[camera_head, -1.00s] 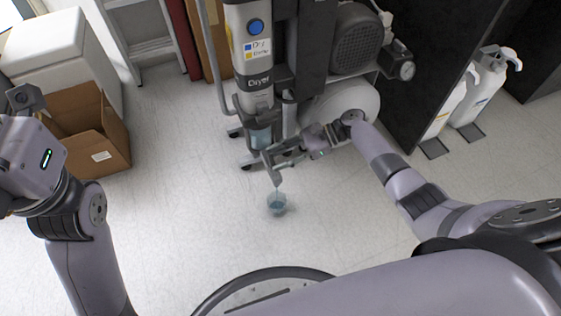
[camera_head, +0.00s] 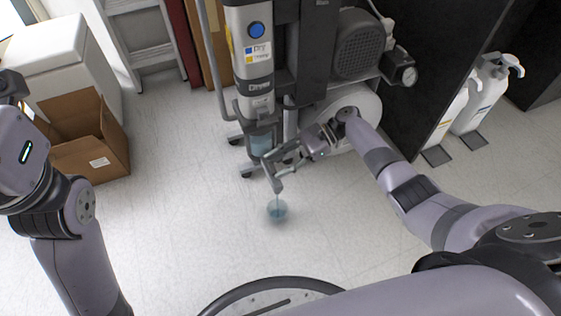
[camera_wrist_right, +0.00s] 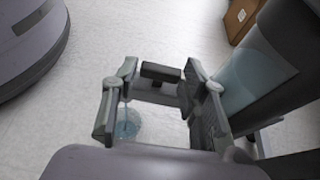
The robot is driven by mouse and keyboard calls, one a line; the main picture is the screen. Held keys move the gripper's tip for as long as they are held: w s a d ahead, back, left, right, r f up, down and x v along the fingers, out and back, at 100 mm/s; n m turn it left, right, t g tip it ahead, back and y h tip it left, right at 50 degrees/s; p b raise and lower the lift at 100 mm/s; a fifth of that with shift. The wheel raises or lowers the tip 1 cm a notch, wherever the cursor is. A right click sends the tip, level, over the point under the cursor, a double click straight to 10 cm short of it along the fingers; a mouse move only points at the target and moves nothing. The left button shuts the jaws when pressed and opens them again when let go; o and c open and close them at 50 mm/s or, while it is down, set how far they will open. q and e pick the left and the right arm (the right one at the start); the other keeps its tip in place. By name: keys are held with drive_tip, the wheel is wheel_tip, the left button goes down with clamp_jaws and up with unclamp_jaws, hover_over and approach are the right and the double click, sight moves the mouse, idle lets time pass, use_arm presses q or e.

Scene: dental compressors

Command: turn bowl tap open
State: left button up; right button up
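The dryer column (camera_head: 250,60) stands at the top centre. Its clear bowl (camera_head: 262,143) with bluish liquid is at the lower end; it also shows at the right of the right wrist view (camera_wrist_right: 250,78). My right gripper (camera_head: 271,173) is just below and in front of the bowl. Its fingers (camera_wrist_right: 160,100) are apart. A short dark bar (camera_wrist_right: 160,72), perhaps the tap handle, shows between them; contact is unclear. A thin bluish stream (camera_wrist_right: 126,108) drops to a round bluish patch (camera_head: 277,211) on the floor. My left gripper (camera_head: 12,90) is only partly in view at the left edge.
An open cardboard box (camera_head: 85,140) and a white cabinet (camera_head: 65,55) stand at the left. White bottles (camera_head: 485,95) stand at the right beside a dark panel (camera_head: 440,80). A compressor motor (camera_head: 360,45) is behind my right gripper.

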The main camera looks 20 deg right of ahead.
drive_tip(key=o, duration=0.3)
drive_tip(key=shift+d, duration=0.1)
drive_tip(key=v, duration=1.1)
drive_tip(key=shift+d+r, duration=0.15)
drive_tip(key=shift+d, duration=0.25)
